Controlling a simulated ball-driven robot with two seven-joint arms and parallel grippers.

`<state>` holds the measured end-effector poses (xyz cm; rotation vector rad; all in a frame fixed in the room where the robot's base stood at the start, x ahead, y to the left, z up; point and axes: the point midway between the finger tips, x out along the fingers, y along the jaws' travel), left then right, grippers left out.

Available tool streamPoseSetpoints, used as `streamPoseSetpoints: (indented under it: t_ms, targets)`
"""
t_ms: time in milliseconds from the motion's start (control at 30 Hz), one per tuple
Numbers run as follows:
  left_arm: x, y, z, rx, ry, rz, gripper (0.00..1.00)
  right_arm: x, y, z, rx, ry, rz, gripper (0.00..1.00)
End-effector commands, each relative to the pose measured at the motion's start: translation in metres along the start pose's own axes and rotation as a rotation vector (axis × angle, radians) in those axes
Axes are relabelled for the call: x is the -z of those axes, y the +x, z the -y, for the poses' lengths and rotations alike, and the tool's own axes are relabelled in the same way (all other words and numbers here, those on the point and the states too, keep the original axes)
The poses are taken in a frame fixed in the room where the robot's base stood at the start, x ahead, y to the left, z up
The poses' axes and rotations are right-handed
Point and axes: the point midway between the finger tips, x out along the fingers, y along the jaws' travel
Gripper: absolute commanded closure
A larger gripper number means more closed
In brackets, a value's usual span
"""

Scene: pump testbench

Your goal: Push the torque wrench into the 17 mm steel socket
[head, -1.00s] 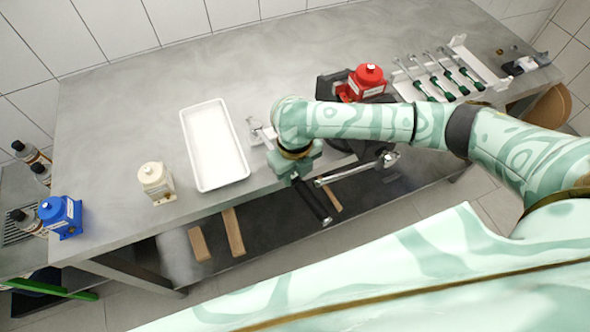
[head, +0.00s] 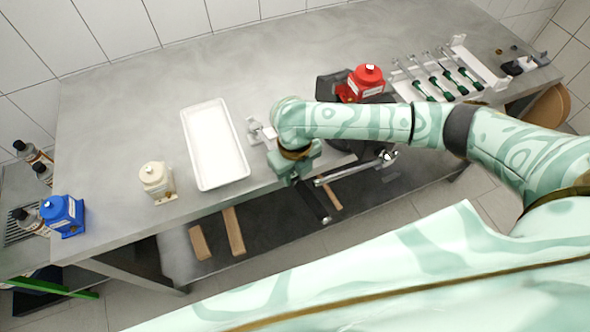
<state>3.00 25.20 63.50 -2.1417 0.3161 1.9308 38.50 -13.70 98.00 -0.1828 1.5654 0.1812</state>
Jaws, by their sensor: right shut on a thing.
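My right gripper (head: 305,183) is shut on the torque wrench (head: 352,171) at the bench's front edge. My right arm comes in from the right and hides part of the bench. I cannot make out the 17 mm steel socket; it may be hidden or too small to tell. My left gripper is not in view.
A white tray (head: 189,135) and a cream pump (head: 156,182) stand left of my gripper. A red pump (head: 366,82) stands on a dark fixture behind my arm. Several green-handled screwdrivers (head: 441,74) lie in a rack at the right. A blue pump (head: 63,214) is far left.

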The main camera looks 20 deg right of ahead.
Motion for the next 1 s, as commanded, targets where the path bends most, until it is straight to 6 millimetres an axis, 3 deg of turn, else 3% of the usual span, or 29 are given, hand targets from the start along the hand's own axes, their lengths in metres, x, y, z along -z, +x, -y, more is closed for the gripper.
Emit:
streamPoseSetpoints:
  t_ms: [1000]
  targets:
    - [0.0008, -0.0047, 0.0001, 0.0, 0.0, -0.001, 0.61, 0.0024, 0.0067, -0.0002, -0.001, -0.001, -0.009, 1.0]
